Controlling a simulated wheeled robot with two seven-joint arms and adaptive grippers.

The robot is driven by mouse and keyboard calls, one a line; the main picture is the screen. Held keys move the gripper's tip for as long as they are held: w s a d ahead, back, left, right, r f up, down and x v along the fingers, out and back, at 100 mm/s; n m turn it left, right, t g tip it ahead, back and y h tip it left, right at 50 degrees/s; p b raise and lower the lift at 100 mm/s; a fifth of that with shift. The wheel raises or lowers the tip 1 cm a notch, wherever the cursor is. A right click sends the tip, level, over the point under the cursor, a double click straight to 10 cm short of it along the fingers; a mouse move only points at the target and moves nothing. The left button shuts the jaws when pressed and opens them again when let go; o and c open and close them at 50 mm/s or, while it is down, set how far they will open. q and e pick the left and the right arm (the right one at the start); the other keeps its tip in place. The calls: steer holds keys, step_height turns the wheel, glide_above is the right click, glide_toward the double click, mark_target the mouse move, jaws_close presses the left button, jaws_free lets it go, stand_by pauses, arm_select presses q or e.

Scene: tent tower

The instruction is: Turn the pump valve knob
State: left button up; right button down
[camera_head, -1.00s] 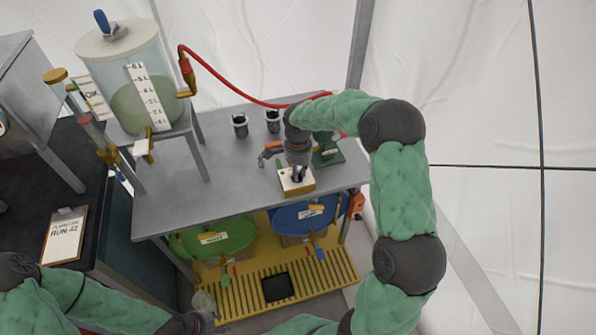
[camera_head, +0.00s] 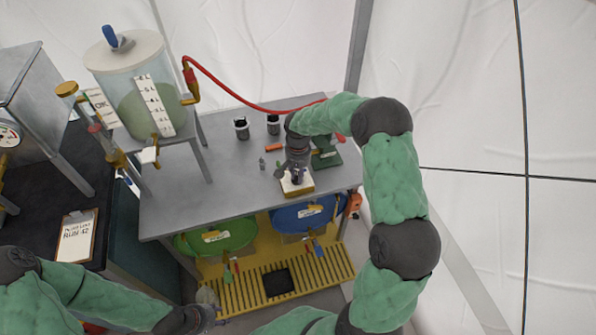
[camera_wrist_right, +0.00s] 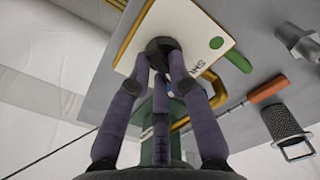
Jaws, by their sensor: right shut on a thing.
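The pump valve knob (camera_wrist_right: 160,44) is small and black. It stands on a cream plate (camera_wrist_right: 190,22) with a green dot and partly hidden lettering, in the right wrist view. In the head view the plate is the top of a small box (camera_head: 300,190) on the grey table. My right gripper (camera_wrist_right: 161,62) is shut on the knob, its fingers on either side of it; in the head view the gripper (camera_head: 296,176) comes down from above and hides the knob. My left gripper (camera_head: 203,318) is low at the bottom edge; its fingers are too unclear to read.
A tank of green liquid (camera_head: 150,102) stands on a raised stand at left, with a red hose (camera_head: 235,95) running across the back. A green block (camera_head: 325,158) is close beside my right gripper. Two dark-and-white cups (camera_head: 241,128) and an orange-handled item (camera_head: 274,148) are on the table.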

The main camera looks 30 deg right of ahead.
steer(key=shift+w+n+p, duration=0.1)
steer(key=shift+n+p, duration=0.35)
steer(key=shift+n, duration=0.65)
steer(key=c, duration=1.1)
jaws_free()
steer(key=shift+c, duration=0.2)
step_height(320, 180, up, 12)
